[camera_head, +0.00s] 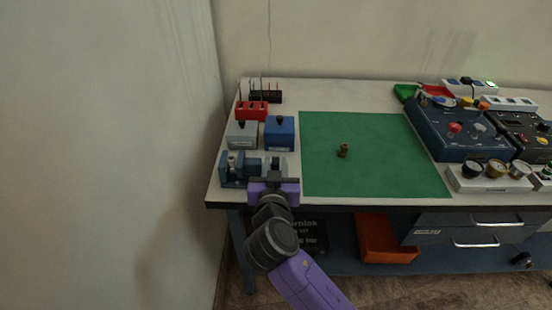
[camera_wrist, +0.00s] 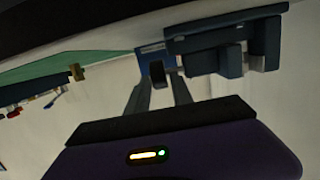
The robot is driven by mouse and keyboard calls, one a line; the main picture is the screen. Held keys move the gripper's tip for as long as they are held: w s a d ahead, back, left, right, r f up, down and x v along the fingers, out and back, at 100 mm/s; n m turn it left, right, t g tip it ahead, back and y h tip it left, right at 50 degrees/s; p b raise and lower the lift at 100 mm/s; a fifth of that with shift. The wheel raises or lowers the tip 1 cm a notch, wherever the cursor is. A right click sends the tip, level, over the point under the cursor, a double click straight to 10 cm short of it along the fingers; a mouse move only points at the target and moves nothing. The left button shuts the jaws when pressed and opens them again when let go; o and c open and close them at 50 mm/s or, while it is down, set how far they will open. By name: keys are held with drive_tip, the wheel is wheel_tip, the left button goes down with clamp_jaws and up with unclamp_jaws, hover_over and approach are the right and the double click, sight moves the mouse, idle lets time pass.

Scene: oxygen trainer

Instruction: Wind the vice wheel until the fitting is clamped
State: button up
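The blue-grey vice (camera_head: 235,172) stands at the front left corner of the workbench. A small pale metal piece (camera_head: 232,160) shows upright at its jaws, too small to tell if it is clamped. The vice also fills the upper right of the wrist view (camera_wrist: 230,50). My gripper (camera_head: 274,180) is at the right end of the vice and hides the wheel in the head view. In the wrist view its two fingers (camera_wrist: 160,84) are apart, with a dark block (camera_wrist: 157,72), possibly part of the wheel, just beyond and between the tips. Contact cannot be told.
A brass fitting (camera_head: 343,151) stands on the green mat (camera_head: 380,175). A grey box (camera_head: 242,135), a blue box (camera_head: 279,134) and a red rack (camera_head: 252,110) stand behind the vice. Control panels (camera_head: 455,135) and gauges (camera_head: 495,170) fill the right. An orange bin (camera_head: 385,240) is below.

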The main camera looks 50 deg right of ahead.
sight(276, 166)
drive_tip(key=shift+v, duration=1.55)
